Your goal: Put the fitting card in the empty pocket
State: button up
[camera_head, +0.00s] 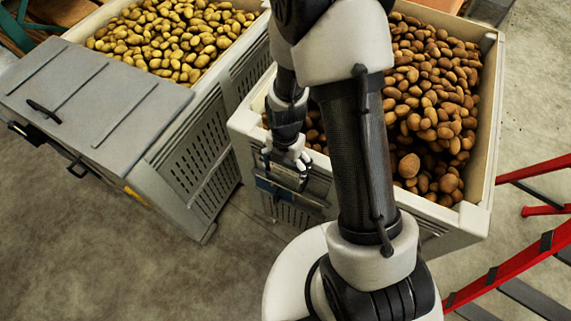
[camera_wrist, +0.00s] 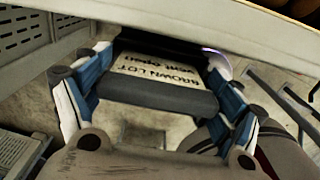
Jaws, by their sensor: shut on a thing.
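A pale card (camera_wrist: 155,72) with dark lettering, including "BROWN LOT", lies between the fingers of my gripper (camera_wrist: 160,82) in the wrist view. A dark grey bar (camera_wrist: 158,97) runs along its near edge. My gripper (camera_head: 290,172) is shut on the card, with one finger at each side. The arm and gripper partly hide this wall. I cannot clearly make out a pocket, or whether the card touches one.
The right crate holds brown potatoes (camera_head: 430,100). The left crate (camera_head: 190,150) holds yellow potatoes (camera_head: 180,40) and has a grey lid (camera_head: 90,95) over its near part. A red metal frame (camera_head: 520,262) stands at the right. Bare floor (camera_head: 90,250) lies in front of the left crate.

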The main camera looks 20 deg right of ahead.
jog(key=shift+f, duration=0.15)
jog(key=o, duration=0.9)
jog(key=shift+o, duration=0.2)
notch_tip(320, 180, up, 13)
jog(key=p, duration=0.3)
jog(key=shift+f, duration=0.2)
jog(key=s+r+m+t, duration=0.2)
jog(key=s+r+m, duration=0.5)
jog(key=r+m, duration=0.4)
jog(key=s+r+m+t, duration=0.2)
jog(key=s+r+m, duration=0.6)
jog(key=r+m, duration=0.3)
jog(key=m, duration=0.4)
jog(key=shift+r+m+t, duration=0.25)
jog(key=shift+m+t, duration=0.05)
jog(key=shift+m, duration=0.1)
